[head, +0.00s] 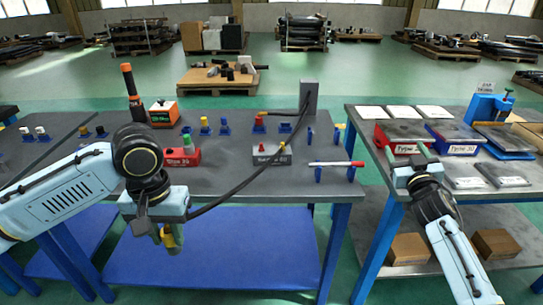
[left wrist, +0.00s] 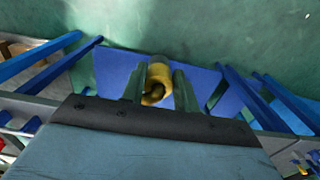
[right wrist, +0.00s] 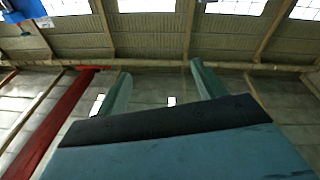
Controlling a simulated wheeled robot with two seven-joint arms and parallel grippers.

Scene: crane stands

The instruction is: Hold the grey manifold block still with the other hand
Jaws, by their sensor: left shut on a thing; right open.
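The grey manifold block (head: 271,158) sits near the front edge of the left table, with a small red part on top. My left gripper (head: 170,238) is shut on a yellow hose end (left wrist: 158,80), hanging in front of the table edge and below its top. A black hose (head: 243,186) runs from there up past the block. My right gripper (head: 411,152) is open and empty, well to the right of the block, by the right table's front left corner. It points upward; the right wrist view shows only ceiling and wall between its fingers (right wrist: 162,88).
A red labelled block (head: 180,157) stands left of the grey one. A grey post (head: 309,97) carries the hose at the back. A red-and-white rod (head: 336,164) rests on blue stands to the right. A gap separates the table from the right bench (head: 388,178) with its bins.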

